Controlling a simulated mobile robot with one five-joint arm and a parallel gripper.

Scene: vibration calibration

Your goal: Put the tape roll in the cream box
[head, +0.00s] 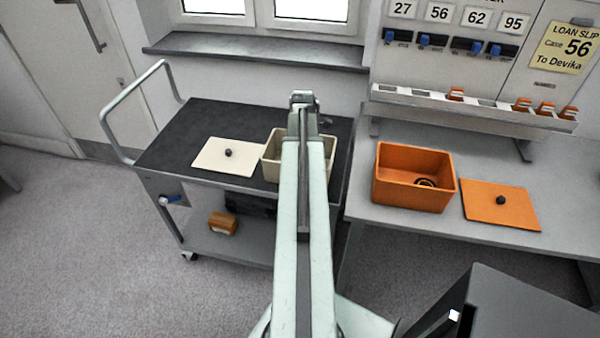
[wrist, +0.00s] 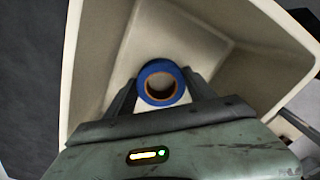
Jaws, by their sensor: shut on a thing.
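The tape roll, a blue ring with a brown core (wrist: 147,95), is between the two fingers of my gripper (wrist: 160,92) in the wrist view. My gripper is shut on it. The cream box (wrist: 85,50) is open, and its walls and floor surround the roll in that view. I cannot tell whether the roll touches the floor. In the head view the cream box (head: 271,160) stands on the dark cart top, and my arm hides its middle, the gripper's fingers and the roll.
A cream lid (head: 215,160) with a dark knob lies left of the cream box on the cart (head: 190,125). An orange box (head: 400,195) with a dark ring inside and an orange lid (head: 485,212) are on the bench to the right. A rack of trays (head: 480,108) stands behind.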

